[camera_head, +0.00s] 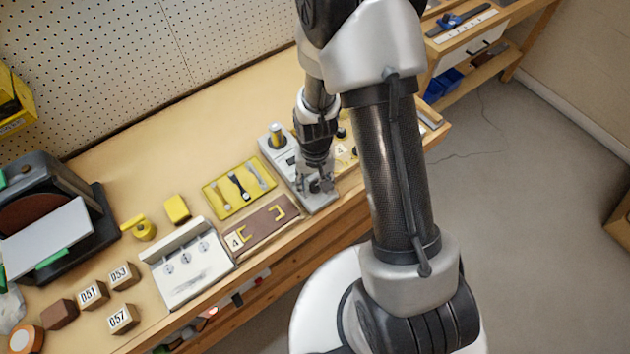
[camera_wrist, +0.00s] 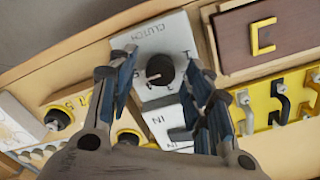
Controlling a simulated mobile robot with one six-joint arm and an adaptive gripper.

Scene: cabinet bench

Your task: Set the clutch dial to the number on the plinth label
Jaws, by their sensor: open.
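The clutch dial is a round black knob (camera_wrist: 160,70) on a light grey panel (camera_wrist: 178,32) marked CLUTCH. A pale mark shows on the knob, toward its left in the wrist view; the number it points at is not readable. My gripper (camera_wrist: 161,78) is open, with one finger on each side of the knob; whether they touch it I cannot tell. In the head view my gripper (camera_head: 318,184) is over the near end of the grey unit (camera_head: 326,203) and hides the dial. The brown plinth (camera_head: 262,228) bears a white label (camera_head: 236,241) that reads 4.
A white panel (camera_head: 190,280) with several small dials, numbered blocks (camera_head: 123,318) and a grey machine (camera_head: 60,185) stand to the left. Yellow-based knobs (camera_wrist: 58,119) are near my left finger.

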